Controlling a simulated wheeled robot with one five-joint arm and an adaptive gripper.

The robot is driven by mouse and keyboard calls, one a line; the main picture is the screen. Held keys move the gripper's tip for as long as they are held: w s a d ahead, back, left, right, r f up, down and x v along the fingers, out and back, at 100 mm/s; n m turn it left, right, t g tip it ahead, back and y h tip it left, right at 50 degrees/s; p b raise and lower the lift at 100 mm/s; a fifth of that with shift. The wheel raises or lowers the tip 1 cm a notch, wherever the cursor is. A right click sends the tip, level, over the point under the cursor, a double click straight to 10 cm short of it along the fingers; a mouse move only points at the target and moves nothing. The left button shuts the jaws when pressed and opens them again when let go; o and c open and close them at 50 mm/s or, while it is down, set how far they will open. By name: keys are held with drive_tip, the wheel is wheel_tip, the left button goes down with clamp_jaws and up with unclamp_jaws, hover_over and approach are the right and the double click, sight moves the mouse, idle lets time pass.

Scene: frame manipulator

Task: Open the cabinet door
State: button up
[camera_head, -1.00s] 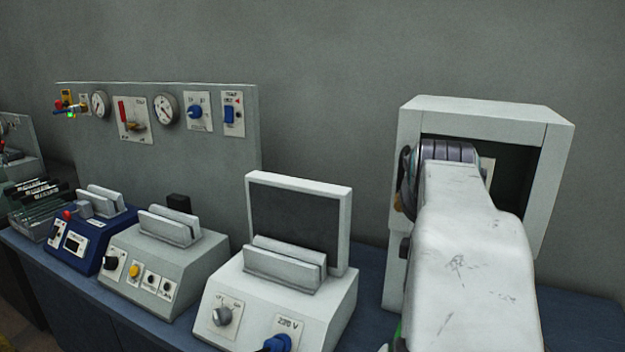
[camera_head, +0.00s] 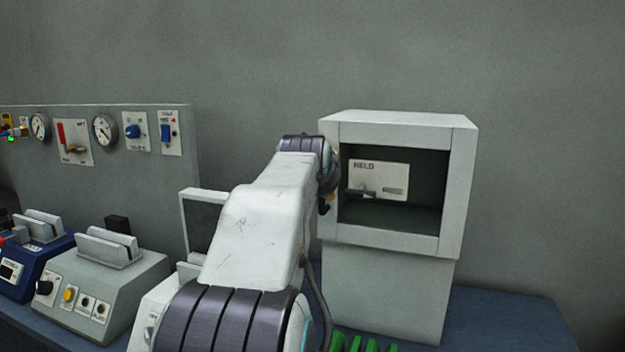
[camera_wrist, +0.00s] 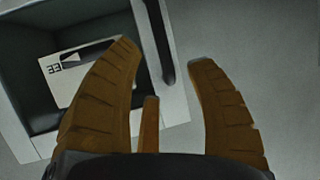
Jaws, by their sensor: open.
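The cabinet (camera_head: 388,234) is a pale box with a square front frame around a dark recess, standing on a pale base. Its front appears closed; I cannot tell whether clear glass fills the frame. In the wrist view, the pale frame (camera_wrist: 176,103) carries a dark bar-like handle (camera_wrist: 158,42). My gripper (camera_wrist: 163,54) is open, its two brown fingers spread either side of the handle's lower end in that picture. I cannot tell whether they touch it. In the head view, my gripper is mostly hidden behind my arm at the cabinet's left edge.
Inside the recess is a white plate (camera_head: 378,178) with a lever. Left of my arm stand a grey instrument box (camera_head: 100,285), a blue box (camera_head: 35,268) and a panel with gauges (camera_head: 105,131). The blue bench top (camera_head: 500,318) is clear right of the cabinet.

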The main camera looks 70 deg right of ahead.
sight(324, 212)
drive_tip(key=shift+p+x, duration=1.45)
drive_tip(key=shift+x, duration=1.65)
drive_tip(key=shift+o, duration=0.3)
clamp_jaws()
